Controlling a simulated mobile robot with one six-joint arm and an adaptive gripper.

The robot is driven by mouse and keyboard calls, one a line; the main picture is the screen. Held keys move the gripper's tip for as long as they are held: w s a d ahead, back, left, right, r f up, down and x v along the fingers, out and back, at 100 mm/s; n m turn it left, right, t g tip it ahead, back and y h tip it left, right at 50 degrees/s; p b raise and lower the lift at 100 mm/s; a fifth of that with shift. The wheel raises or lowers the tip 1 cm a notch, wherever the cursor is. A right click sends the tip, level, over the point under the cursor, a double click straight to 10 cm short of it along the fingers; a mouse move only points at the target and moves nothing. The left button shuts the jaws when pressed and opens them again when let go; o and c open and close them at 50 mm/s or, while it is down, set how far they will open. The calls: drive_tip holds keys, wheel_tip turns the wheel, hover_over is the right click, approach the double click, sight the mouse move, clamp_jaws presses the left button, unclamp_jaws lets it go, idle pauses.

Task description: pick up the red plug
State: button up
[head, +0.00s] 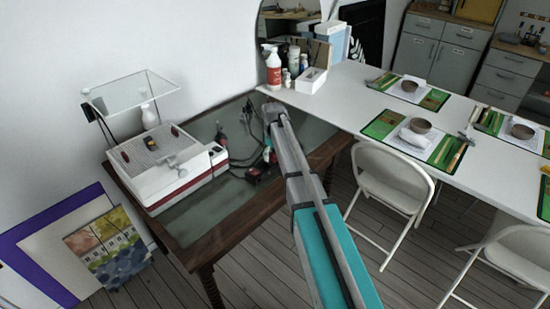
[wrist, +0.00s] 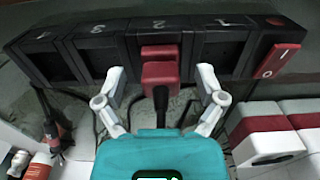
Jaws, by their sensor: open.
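The red plug (wrist: 160,78) is in the middle of the wrist view, with a black cable running from it toward me. It is at the front of a black power strip (wrist: 95,50) with numbered sockets; how deeply it sits in a socket I cannot tell. A second red block shows just behind it. My gripper (wrist: 161,88) is open, with one pale finger on each side of the plug and gaps between. In the head view my arm partly covers this area, and the strip (head: 262,172) shows small and dark on the table.
A red rocker switch (wrist: 278,48) is at the strip's right end. A white-and-red machine (head: 168,165) occupies the dark wooden table's left side. Loose cables lie around the strip. A white dining table (head: 345,95) adjoins behind.

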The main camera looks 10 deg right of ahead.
sight(273, 152)
clamp_jaws()
drive_tip(key=shift+r, duration=0.15)
idle(0.4)
wheel_tip(273, 152, up, 3)
drive_tip(key=p, duration=0.3)
drive_tip(key=s+a+r+p, duration=0.1)
drive_tip(key=s+r+p, duration=0.8)
drive_tip(key=s, duration=0.5)
drive_tip(key=shift+a+r+p, duration=0.25)
drive_tip(key=shift+r+p, duration=0.1)
drive_tip(key=shift+p, duration=0.15)
drive_tip(key=shift+r, duration=0.15)
drive_tip(key=shift+r+p, duration=2.4)
drive_tip(key=shift+p, duration=0.1)
